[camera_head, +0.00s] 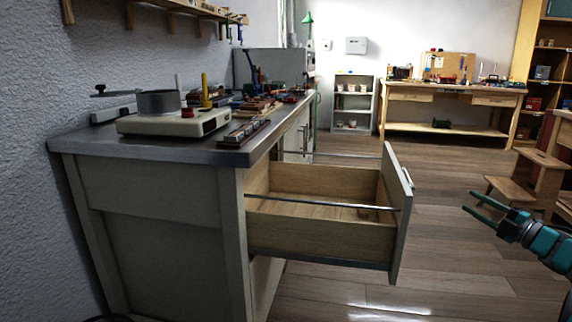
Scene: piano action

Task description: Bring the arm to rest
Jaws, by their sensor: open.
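My gripper (474,207) is at the right side of the head view, at the end of my teal and black arm. Its two green fingers are apart and point left, with nothing between them. It hangs in free air over the wooden floor, to the right of the open drawer front (402,215) and apart from it.
A drawer (310,235) stands pulled out from the grey counter (150,150); its visible floor looks bare. A wooden step stool (530,178) stands behind my gripper. A workbench (450,90) is at the back.

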